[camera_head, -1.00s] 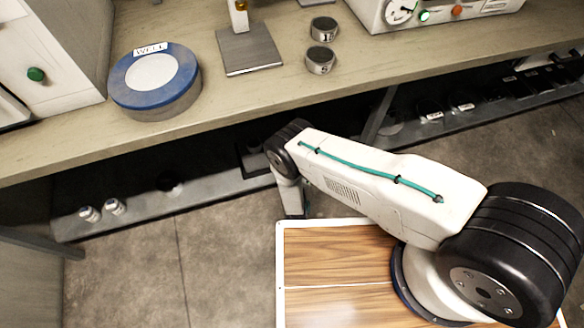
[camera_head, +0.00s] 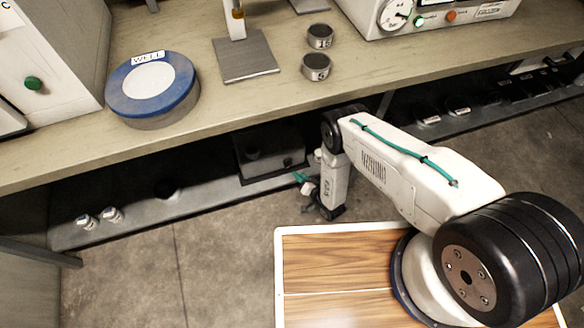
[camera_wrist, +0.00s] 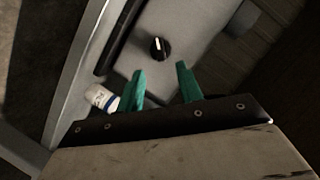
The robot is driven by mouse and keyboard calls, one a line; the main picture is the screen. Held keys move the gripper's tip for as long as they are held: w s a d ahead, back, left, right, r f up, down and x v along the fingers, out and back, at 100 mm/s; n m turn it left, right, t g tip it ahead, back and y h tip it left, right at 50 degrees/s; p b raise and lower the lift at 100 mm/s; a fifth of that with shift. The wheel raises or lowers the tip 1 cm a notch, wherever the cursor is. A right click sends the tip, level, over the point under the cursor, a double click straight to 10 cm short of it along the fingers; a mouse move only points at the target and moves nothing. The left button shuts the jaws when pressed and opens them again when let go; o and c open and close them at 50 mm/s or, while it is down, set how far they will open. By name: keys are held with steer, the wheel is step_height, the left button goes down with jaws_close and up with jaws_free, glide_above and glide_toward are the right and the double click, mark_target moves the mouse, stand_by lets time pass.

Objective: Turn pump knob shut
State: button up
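The pump knob (camera_wrist: 160,48) is a round black knob with a white pointer line. It sits on the face of a grey box (camera_wrist: 190,35) in the wrist view. My gripper (camera_wrist: 162,76) has two green fingers, apart and empty, pointing toward the knob. The knob lies beyond the fingertips, roughly centred between them, with nothing gripped. In the head view my gripper (camera_head: 303,178) is low under the bench edge, beside a dark box (camera_head: 270,152) on the lower shelf.
A small white container with a blue band (camera_wrist: 101,98) lies left of the fingers. The bench top (camera_head: 230,105) overhangs the lower shelf (camera_head: 190,196). Small white-capped items (camera_head: 86,222) stand on the shelf at left.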

mark_target(288, 164)
steer(key=x, duration=0.7)
steer(key=shift+w+a, duration=0.1)
jaws_close()
